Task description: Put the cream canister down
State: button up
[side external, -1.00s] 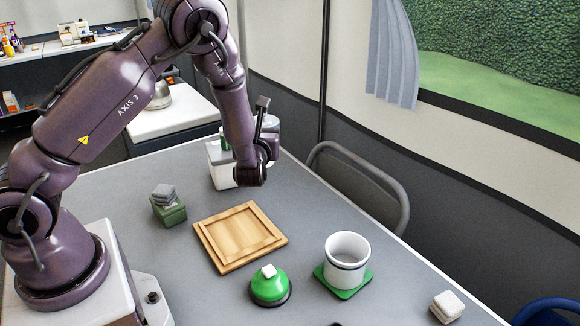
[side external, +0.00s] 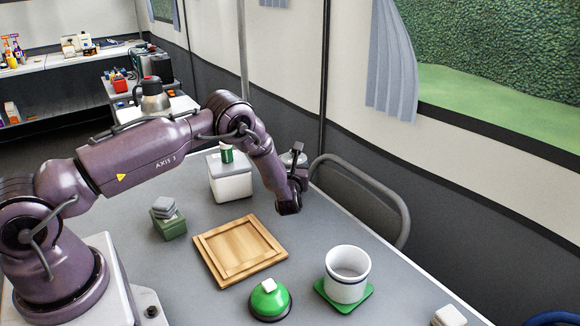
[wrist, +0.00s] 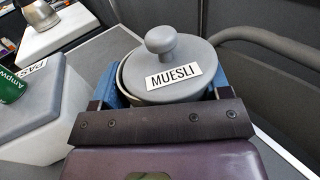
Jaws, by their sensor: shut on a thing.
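The cream canister (wrist: 172,60) has a grey lid with a round knob and a label reading MUESLI. It sits between the blue finger pads of my gripper (wrist: 165,88), which is shut on it. Only a little of its cream body shows under the lid. In the side external view, my gripper (side external: 290,195) is at the far right edge of the table, and the canister (side external: 293,158) shows just behind it, mostly hidden. I cannot tell whether its base touches the table.
A white box (side external: 231,187) with a green can (side external: 227,154) on top stands left of my gripper. A wooden tray (side external: 240,250), green box (side external: 170,224), green bell-like object (side external: 268,302) and white pot (side external: 347,275) are nearer. A chair (side external: 365,190) borders the table.

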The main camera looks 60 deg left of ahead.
jog(key=shift+f, duration=0.2)
jog(key=o, duration=1.1)
